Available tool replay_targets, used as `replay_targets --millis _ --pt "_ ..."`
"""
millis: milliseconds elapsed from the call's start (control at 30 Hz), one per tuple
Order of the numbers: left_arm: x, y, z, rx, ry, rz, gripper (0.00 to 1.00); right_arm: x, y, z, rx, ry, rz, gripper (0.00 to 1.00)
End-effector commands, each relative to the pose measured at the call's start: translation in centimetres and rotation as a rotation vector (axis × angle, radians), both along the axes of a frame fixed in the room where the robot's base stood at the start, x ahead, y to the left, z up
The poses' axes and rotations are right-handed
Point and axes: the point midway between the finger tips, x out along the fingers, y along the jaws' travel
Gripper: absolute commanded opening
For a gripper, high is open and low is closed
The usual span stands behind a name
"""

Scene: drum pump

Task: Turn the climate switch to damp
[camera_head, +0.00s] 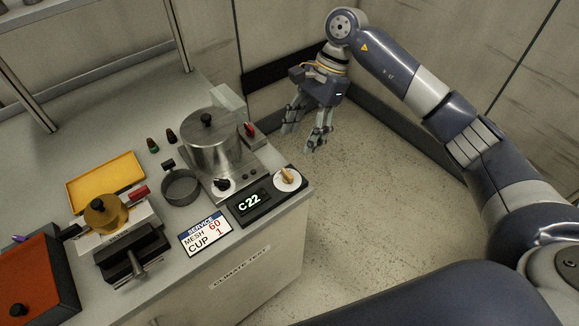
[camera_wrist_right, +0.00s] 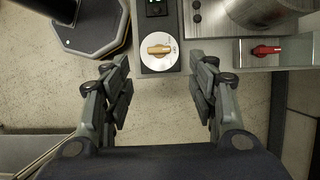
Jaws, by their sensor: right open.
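The climate switch (camera_head: 287,179) is a white round dial with a tan knob at the right front corner of the bench. It sits beside a dark display reading "C22" (camera_head: 250,203). In the right wrist view the dial (camera_wrist_right: 159,51) lies ahead of the fingers, near the picture's middle; its small marks are too small to read. My right gripper (camera_head: 307,132) is open and empty, off the bench's far right side over the floor. In the wrist view its fingers (camera_wrist_right: 160,98) stand wide apart, not touching the dial. My left gripper is not in view.
The floor right of the bench is clear.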

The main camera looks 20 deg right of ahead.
Motion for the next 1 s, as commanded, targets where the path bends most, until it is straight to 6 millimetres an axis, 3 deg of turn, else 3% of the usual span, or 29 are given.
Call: replay_targets --millis 167,600,1000 --pt "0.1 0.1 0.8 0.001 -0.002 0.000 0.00 -0.4 0.4 -1.6 -0.012 0.009 0.005 0.53" --pt "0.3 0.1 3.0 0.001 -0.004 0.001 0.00 -1.4 3.2 -8.6 -0.008 0.006 0.003 0.53" --pt "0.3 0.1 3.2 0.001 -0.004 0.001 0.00 -1.5 3.7 -9.9 -0.008 0.003 0.002 0.53"
